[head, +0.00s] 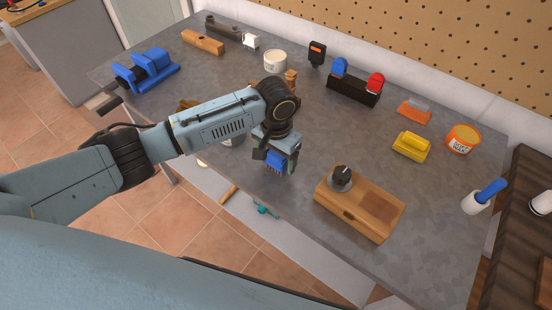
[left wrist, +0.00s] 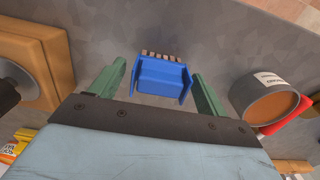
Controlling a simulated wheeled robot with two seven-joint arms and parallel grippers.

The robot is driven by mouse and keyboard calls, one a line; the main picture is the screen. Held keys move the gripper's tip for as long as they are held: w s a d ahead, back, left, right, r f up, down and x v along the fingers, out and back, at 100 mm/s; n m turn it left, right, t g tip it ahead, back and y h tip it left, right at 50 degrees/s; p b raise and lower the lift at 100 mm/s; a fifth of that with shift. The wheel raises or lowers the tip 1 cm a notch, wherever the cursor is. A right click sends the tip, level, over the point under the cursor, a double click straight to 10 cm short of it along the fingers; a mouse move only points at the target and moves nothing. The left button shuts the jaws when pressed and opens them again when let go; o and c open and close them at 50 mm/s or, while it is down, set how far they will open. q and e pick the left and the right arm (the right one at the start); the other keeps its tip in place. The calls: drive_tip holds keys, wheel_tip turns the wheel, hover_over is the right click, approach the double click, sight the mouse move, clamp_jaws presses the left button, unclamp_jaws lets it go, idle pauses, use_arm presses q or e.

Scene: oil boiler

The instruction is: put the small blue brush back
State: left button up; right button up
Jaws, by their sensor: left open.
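A small blue brush (head: 275,162) with a row of bristles is near the front edge of the grey worktop in the head view, below my left gripper (head: 274,158). In the left wrist view the blue brush (left wrist: 161,76) lies between the two green fingers of my left gripper (left wrist: 155,95). Its tan bristles point away from the palm. The fingers are open, with a visible gap on each side of the brush. My right gripper is in neither view.
A wooden box with a black knob (head: 372,207) stands to the right of the brush. A labelled cup (left wrist: 270,99) stands close by in the wrist view. A white cup with a blue handle (head: 475,203) is at the right. A yellow block-like item (head: 412,147) lies farther back.

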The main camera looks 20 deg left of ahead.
sight(275, 156)
use_arm(q)
wheel_tip(275, 156, up, 11)
drive_tip(key=shift+f+p, duration=0.2)
drive_tip(key=shift+p, duration=0.1)
drive_tip(key=shift+a, duration=0.1)
idle(1.2)
